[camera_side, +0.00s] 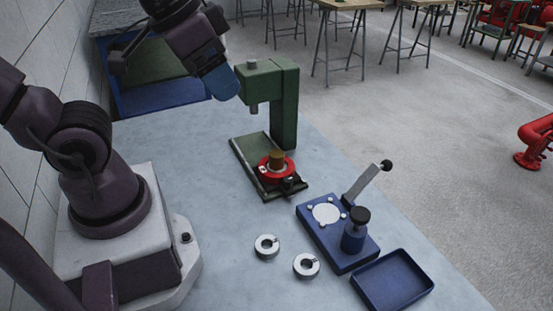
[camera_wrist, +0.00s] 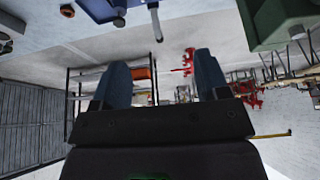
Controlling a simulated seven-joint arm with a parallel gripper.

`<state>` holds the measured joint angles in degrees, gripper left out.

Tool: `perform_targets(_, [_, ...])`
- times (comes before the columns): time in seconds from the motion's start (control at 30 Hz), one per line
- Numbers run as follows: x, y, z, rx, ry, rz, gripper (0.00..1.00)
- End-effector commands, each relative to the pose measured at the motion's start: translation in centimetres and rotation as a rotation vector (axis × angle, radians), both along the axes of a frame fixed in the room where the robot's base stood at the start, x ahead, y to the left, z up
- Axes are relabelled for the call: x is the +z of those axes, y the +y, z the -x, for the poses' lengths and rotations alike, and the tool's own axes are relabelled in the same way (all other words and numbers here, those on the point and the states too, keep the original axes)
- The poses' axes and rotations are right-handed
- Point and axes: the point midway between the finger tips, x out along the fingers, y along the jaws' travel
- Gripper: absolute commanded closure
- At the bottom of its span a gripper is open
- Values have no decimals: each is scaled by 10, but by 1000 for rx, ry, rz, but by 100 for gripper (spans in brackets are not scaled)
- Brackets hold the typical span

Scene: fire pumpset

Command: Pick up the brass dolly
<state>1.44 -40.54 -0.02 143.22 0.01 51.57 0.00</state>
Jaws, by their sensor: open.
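The brass dolly (camera_side: 276,158), a short brass-coloured cylinder, stands upright in the middle of a red ring (camera_side: 265,169) on the dark green base of the press. My gripper (camera_side: 223,88) is up and to the left of it, beside the green press head, well apart from the dolly. In the wrist view my gripper (camera_wrist: 162,80) shows two blue fingers spread apart with nothing between them. The dolly cannot be made out in the wrist view.
The green press (camera_side: 285,105) overhangs the dolly's base. A blue fixture (camera_side: 338,240) with a lever, two metal rings (camera_side: 266,247) (camera_side: 306,266) and an empty blue tray (camera_side: 392,281) occupy the near right. The table left of the press is clear.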

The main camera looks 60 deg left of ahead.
Motion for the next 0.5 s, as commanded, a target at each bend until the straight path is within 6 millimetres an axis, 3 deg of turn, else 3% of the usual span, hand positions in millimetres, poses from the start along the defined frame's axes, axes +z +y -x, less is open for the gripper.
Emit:
perform_targets(0.2, [-54,-12,-12,-134,278,-102,32])
perform_targets(0.5, [-131,1,-19,-485,698,-499,32])
